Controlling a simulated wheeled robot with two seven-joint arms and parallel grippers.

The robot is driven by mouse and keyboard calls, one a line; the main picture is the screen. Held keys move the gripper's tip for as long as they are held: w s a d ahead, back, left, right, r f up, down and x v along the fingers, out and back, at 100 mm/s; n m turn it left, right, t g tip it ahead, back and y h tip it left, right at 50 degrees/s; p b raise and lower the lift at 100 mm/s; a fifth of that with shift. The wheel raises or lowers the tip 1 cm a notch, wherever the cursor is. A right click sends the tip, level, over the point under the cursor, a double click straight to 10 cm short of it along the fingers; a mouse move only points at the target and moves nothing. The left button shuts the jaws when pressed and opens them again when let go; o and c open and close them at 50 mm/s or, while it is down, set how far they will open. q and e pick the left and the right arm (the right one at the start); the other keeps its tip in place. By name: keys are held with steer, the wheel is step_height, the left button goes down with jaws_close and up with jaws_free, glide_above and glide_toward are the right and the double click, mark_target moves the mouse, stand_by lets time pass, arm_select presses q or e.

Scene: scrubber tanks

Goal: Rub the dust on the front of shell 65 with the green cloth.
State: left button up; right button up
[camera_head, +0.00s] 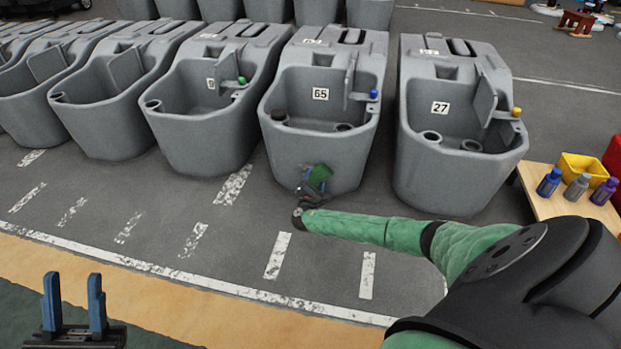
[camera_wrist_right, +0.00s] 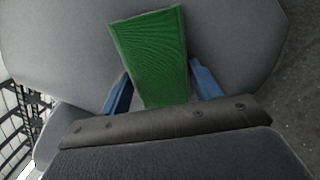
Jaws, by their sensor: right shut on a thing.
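Shell 65 (camera_head: 343,171) is a grey open tub with a white "65" label on its inner back wall, standing in the row of shells. My right gripper (camera_head: 318,183) is at the lower front of this shell, shut on the green cloth (camera_head: 322,172). In the right wrist view the green cloth (camera_wrist_right: 152,55) sticks out between the blue fingers against the grey front wall. I cannot tell whether it touches the wall. No dust can be made out on the front. My left gripper (camera_head: 75,300) is open and empty at the lower left, fingers pointing up.
A wooden table (camera_head: 545,203) at the right bears a yellow bin (camera_head: 583,167) and several bottles. The grey floor in front is clear, with white painted marks.

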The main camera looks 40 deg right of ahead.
mark_target(295, 170)
steer(key=shift+s+d, duration=0.35)
steer(key=shift+s, duration=0.1)
steer(key=shift+d, duration=0.1)
steer(key=shift+w, duration=0.1)
steer(key=shift+w+a+b, duration=0.35)
steer(key=shift+w+a, duration=1.95)
steer(key=shift+w, duration=0.1)
steer(key=shift+w+a+b, duration=0.3)
steer(key=shift+w+a, duration=0.2)
steer(key=shift+w, duration=0.2)
steer(key=shift+w+a+b, duration=0.25)
steer(key=shift+w+a, duration=0.25)
steer(key=shift+w, duration=0.15)
steer(key=shift+p+v, duration=0.7)
steer(key=shift+v, duration=0.35)
steer(key=shift+p+v, duration=0.85)
steer(key=shift+v, duration=1.1)
